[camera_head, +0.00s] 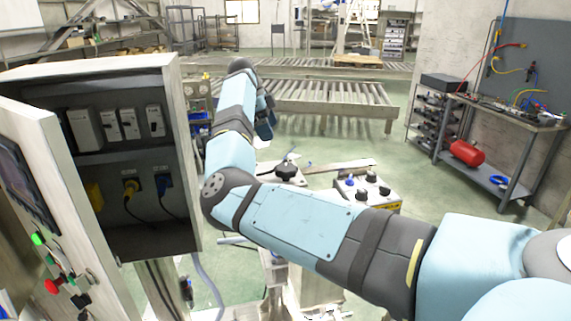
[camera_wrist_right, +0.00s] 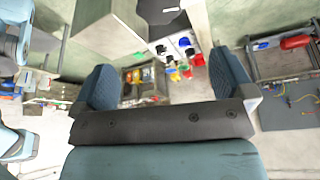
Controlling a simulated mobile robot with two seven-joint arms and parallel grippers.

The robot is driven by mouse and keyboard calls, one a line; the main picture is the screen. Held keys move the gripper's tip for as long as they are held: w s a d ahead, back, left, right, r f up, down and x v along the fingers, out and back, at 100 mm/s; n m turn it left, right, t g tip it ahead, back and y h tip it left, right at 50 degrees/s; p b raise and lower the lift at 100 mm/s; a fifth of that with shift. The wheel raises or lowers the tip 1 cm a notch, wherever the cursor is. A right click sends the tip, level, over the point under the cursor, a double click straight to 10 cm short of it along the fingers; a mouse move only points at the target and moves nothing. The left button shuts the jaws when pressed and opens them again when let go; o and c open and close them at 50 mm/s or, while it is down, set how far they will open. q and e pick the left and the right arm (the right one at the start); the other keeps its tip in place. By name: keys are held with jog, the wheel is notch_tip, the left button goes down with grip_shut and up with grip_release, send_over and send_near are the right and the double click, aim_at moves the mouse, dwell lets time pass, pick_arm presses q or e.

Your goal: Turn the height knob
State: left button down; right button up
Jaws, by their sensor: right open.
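A black lobed knob (camera_head: 287,171) sits on a light metal bar assembly in the middle of the head view, just above my right forearm. It looks like the height knob, but no label is readable. My right gripper (camera_head: 266,117) is beyond and above it in the picture, apart from it. In the right wrist view the gripper (camera_wrist_right: 164,84) has its two blue fingers wide apart with nothing gripped. My right arm hides part of the assembly below the knob. I cannot make out the knob for certain in the wrist view. My left gripper is not in view.
An open electrical cabinet (camera_head: 190,215) stands at left, its door carrying buttons. A control box (camera_head: 385,204) with dark knobs is right of the lobed knob. Roller conveyors (camera_head: 330,97) lie behind. A workbench (camera_head: 500,116) stands right. Green floor between is clear.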

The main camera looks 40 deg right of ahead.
aim_at(287, 167)
jog(key=p+x, duration=0.3)
jog(key=x, duration=0.9)
jog(key=shift+s+d+f+p, duration=0.15)
jog(key=shift+f+p, duration=0.15)
jog(key=shift+f, duration=0.05)
jog(key=shift+s+d+f, duration=0.1)
jog(key=shift+d+f, duration=0.05)
jog(key=shift+f, duration=0.25)
jog(key=shift+c, duration=0.2)
jog(key=c, duration=0.7)
jog(key=shift+c, duration=0.9)
